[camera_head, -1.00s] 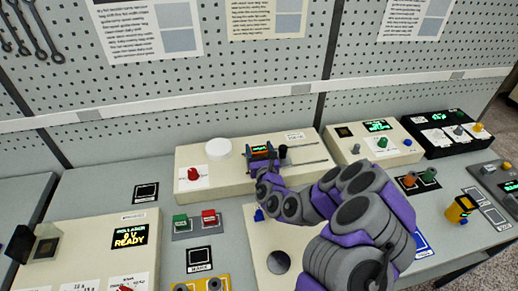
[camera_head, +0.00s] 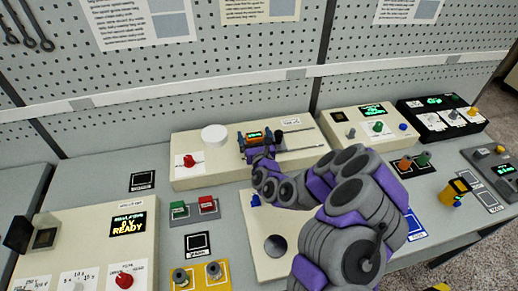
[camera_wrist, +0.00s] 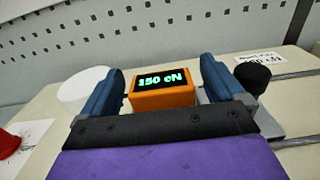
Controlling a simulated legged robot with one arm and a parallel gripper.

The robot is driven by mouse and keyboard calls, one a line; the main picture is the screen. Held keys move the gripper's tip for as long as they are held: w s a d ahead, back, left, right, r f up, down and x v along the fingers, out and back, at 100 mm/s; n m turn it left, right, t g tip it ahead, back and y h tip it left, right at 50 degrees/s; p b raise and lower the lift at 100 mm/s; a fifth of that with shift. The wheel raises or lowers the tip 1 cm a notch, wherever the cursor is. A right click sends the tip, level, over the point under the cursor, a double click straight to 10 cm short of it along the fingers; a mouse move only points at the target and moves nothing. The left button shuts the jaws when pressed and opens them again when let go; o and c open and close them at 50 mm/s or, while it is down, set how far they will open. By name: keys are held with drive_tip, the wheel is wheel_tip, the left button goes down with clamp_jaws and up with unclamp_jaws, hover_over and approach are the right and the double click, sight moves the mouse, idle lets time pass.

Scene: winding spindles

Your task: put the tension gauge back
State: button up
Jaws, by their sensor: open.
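The tension gauge (camera_head: 255,136) is a small orange box with a dark display and green digits. It sits at the cream winding unit (camera_head: 215,175) with two metal rods and a white disc. In the wrist view the gauge (camera_wrist: 162,99) reads about "150 cN"; the first digit is unclear. My gripper (camera_head: 259,143) is open at the unit, its blue fingers on either side of the gauge. In the wrist view the gripper (camera_wrist: 160,82) has the left finger very close to the gauge and a small gap at the right. The gauge's underside is hidden.
A black knob (camera_wrist: 252,76) stands just right of the right finger. A red knob (camera_head: 188,161) is on the unit's left. A yellow device (camera_head: 455,190) stands at the right. A framed label (camera_head: 143,181) lies on the bench. A pegboard (camera_head: 200,95) rises behind.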

drive_tip(key=b, duration=0.2)
drive_tip(key=shift+f+b, duration=0.25)
drive_tip(key=shift+b, duration=0.05)
drive_tip(key=p+v, duration=0.2)
drive_tip(key=v, duration=0.1)
drive_tip(key=r+p+v, duration=0.1)
drive_tip(key=p+v, duration=0.1)
drive_tip(key=shift+s+d+r, duration=0.1)
drive_tip(key=shift+s+r, duration=0.05)
drive_tip(key=shift+s, duration=0.2)
drive_tip(key=p+v, duration=1.1)
drive_tip(key=p, duration=0.4)
drive_tip(key=shift+s+p, duration=0.3)
drive_tip(key=shift+d, duration=0.1)
